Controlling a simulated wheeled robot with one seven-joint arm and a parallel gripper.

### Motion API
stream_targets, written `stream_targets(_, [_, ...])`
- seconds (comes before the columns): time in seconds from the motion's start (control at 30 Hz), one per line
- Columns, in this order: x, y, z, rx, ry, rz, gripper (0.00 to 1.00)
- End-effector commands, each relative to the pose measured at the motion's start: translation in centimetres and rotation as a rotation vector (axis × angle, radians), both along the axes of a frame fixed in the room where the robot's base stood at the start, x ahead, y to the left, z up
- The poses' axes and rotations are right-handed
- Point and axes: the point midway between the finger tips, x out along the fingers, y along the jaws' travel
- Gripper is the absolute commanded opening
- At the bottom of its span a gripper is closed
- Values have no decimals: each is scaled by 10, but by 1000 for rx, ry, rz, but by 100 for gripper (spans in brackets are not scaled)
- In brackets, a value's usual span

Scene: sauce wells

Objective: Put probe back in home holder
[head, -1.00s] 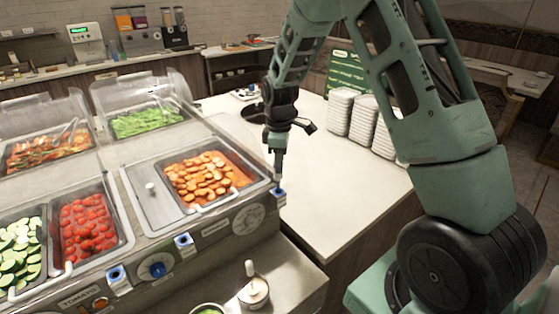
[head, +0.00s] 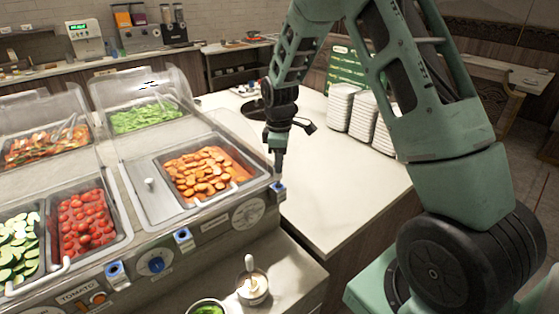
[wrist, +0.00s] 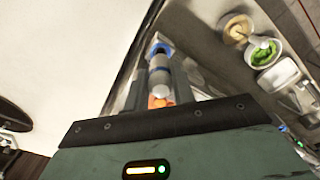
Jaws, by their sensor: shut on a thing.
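My gripper (head: 278,165) points down just above the front right corner of the sauce counter, next to the carrot well (head: 207,173). In the wrist view my gripper (wrist: 161,84) is shut on the probe (wrist: 159,78), a pale grey cylinder with a darker band and a rounded end. A blue-ringed holder (head: 278,189) is fixed to the counter front directly below the gripper. It also shows in the wrist view (wrist: 160,48), in line with the probe's far end. Whether the tip is inside the ring I cannot tell.
Other blue holders sit further left on the front panel (head: 183,238) (head: 115,273). Stacked white containers (head: 341,106) stand on the clear white counter (head: 335,190) at right.

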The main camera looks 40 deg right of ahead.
Motion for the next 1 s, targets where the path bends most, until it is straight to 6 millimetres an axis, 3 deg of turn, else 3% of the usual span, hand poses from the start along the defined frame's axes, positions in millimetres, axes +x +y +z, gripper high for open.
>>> stream_targets(1.0, [0, 0, -21, 0, 0, 0, 2])
